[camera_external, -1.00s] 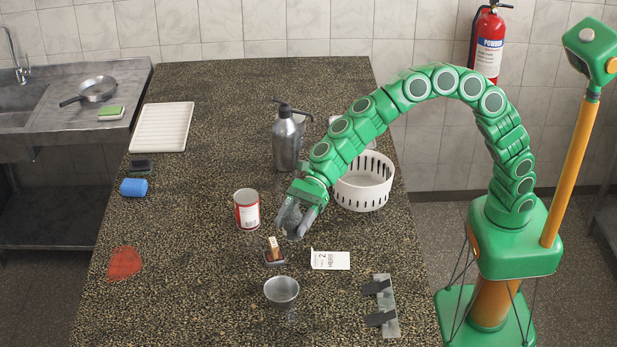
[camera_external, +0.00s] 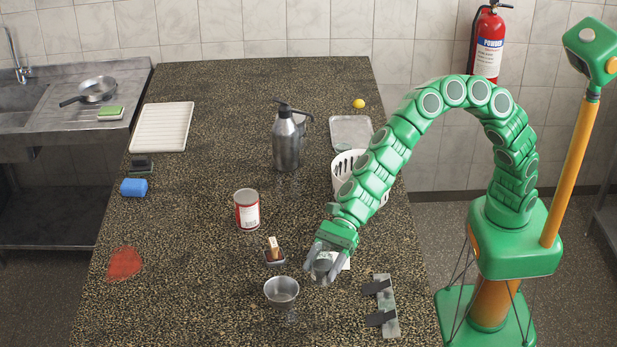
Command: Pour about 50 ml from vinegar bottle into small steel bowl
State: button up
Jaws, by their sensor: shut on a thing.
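The small steel bowl (camera_external: 281,293) stands near the front of the speckled counter, with its open top visible. My gripper (camera_external: 323,268) is just to the right of the bowl and a little behind it. It is shut on a small greyish, glassy thing, seemingly the vinegar bottle (camera_external: 322,262). The fingers hide most of it, so its tilt and its mouth cannot be made out. No stream of liquid shows, and the level in the bowl cannot be told.
A clear plate with dark clips (camera_external: 381,305) lies right of the bowl. A white card (camera_external: 345,264) is partly hidden behind my gripper.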

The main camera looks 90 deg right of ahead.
jog(key=shift+w+d+f, duration=0.1)
jog(key=shift+f, duration=6.6)
jog(key=shift+w+d+r+m, duration=0.1)
jog(key=shift+w+m, duration=0.05)
jog(key=shift+m, duration=0.15)
jog(key=shift+w+d+r+m+g, duration=0.15)
jog(key=shift+w+d+m+g, duration=0.1)
jog(key=shift+m+g, duration=0.3)
jog(key=shift+w+d+r+m+g+y, duration=0.1)
jog(key=shift+w+r+m+g+y, duration=0.15)
jog(key=shift+r+m, duration=0.15)
jog(key=shift+w+d+r+m+g+y, duration=0.1)
jog(key=shift+r+m+g+y, duration=0.15)
jog(key=shift+r, duration=0.3)
jog(key=shift+w+d+r+m+g+y, duration=0.1)
jog(key=shift+w+r+m+g+y, duration=0.1)
jog(key=shift+r+m, duration=0.25)
jog(key=shift+w+d+f+m+g, duration=0.15)
jog(key=shift+w+m+g, duration=0.2)
jog(key=shift+m, duration=0.2)
jog(key=shift+m+y, duration=0.3)
jog(key=shift+y, duration=0.1)
jog(key=shift+m+g+p, duration=0.3)
jog(key=shift+s+a+f+m+g+y, duration=0.3)
jog(key=shift+f+m+y, duration=0.2)
jog(key=shift+m, duration=0.4)
jog(key=shift+s+a+f+m+g+y, duration=0.15)
jog(key=shift+f+m+g+y, duration=0.3)
jog(key=shift+m, duration=0.45)
